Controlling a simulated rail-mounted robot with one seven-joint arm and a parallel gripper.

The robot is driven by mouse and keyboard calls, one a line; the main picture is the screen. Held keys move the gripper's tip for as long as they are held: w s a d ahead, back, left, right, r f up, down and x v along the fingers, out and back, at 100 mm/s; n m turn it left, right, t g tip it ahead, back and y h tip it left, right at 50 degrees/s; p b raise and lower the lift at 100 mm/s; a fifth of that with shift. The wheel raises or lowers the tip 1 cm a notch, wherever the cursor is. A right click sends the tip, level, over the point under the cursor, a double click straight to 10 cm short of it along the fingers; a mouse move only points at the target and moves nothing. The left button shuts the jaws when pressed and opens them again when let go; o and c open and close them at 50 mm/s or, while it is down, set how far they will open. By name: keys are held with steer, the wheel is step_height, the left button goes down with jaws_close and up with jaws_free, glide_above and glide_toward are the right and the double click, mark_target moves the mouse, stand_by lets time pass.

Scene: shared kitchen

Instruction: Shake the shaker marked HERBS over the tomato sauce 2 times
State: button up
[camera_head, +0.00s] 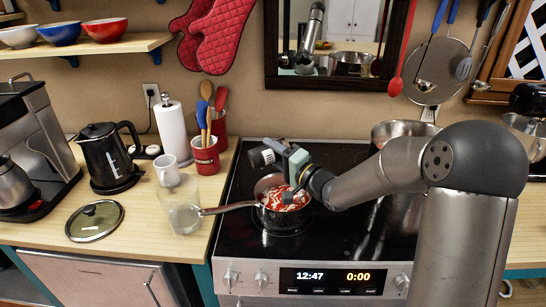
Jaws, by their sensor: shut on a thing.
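A small pan (263,218) stands on the stove, its handle pointing left. Red tomato sauce (287,201) with pale streaks shows inside it. My gripper (279,153) is above the back of the pan. It is shut on a dark shaker (261,157), which lies on its side just left of the fingers. The shaker's marking is too small to read, and I cannot tell which way its top faces.
A large pot (396,130) stands at the back right of the stove, partly behind my arm. Left of the stove are a clear container (184,212), a white mug (167,170), a red utensil crock (205,158), a paper towel roll (170,130), a kettle (107,160) and a glass lid (94,220).

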steer(key=n+g+h+b, duration=0.1)
steer(key=n+b, duration=0.1)
steer(key=n, duration=0.2)
steer(key=shift+a+r, duration=0.1)
steer(key=shift+s+r+n+h+p, duration=0.1)
steer(key=shift+r+n+h+p, duration=0.2)
steer(key=shift+r+n+p, duration=0.35)
steer(key=shift+a+f+n+g+h+p, duration=0.1)
steer(key=shift+f+n+g+h+p, duration=0.1)
steer(key=shift+n+g+h+p, duration=0.5)
steer(key=n+h, duration=0.1)
steer(key=n, duration=0.2)
steer(key=shift+s+a+f+n+h, duration=0.1)
steer(key=shift+a+n+h, duration=0.1)
steer(key=shift+n+h, duration=0.2)
steer(key=shift+a+n+t+h+b, duration=0.1)
steer(key=shift+n+t+h+b, duration=0.3)
steer(key=shift+n+h+b, duration=0.5)
steer(key=shift+n, duration=0.25)
